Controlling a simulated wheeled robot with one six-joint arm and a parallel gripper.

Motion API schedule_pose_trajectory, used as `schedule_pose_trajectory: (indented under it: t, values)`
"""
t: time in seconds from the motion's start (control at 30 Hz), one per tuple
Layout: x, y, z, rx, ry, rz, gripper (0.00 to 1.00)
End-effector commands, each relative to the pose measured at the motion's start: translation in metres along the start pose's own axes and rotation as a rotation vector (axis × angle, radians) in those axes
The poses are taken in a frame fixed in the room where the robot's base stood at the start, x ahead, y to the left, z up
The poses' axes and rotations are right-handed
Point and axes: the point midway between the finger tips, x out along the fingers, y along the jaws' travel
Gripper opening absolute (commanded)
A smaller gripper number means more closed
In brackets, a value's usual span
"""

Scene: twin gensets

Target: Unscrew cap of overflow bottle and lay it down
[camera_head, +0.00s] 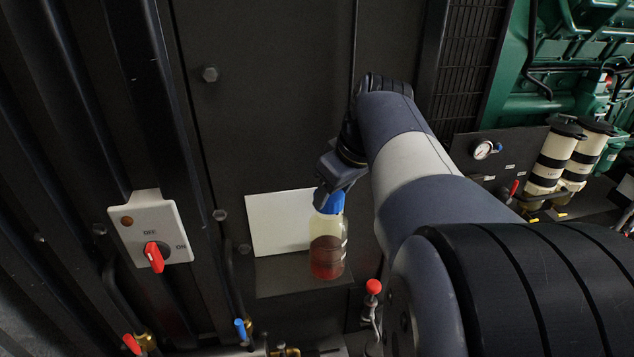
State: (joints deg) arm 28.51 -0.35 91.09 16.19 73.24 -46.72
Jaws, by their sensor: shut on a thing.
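The overflow bottle (328,250) is clear with dark red liquid in its lower part. It stands upright over a small dark shelf (290,278), in front of a white plate (272,222). Its blue cap (333,203) is at the bottle's top; I cannot tell whether it is loose on the neck. My gripper (322,200) comes down from above and is shut on the blue cap. Its fingers hide part of the cap.
My arm fills the right middle. A switch panel (150,228) with a red knob is at left. Below are a red-knobbed lever (373,287), a blue-handled valve (240,329) and a red-handled valve (131,343). Black-capped canisters (553,160) and a gauge (482,150) stand at right. The shelf left of the bottle is clear.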

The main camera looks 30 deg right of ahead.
Motion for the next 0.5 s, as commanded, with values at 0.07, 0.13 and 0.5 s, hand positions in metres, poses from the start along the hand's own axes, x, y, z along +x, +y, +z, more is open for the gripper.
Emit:
schedule_pose_trajectory:
  t: [0.07, 0.13, 0.5]
  values:
    - [-0.006, 0.0, -0.003, 0.0, 0.001, 0.001, 0.23]
    - [-0.009, 0.0, -0.004, 0.0, 0.0, 0.001, 0.23]
    - [-0.027, 0.0, -0.011, 0.0, -0.001, 0.0, 0.23]
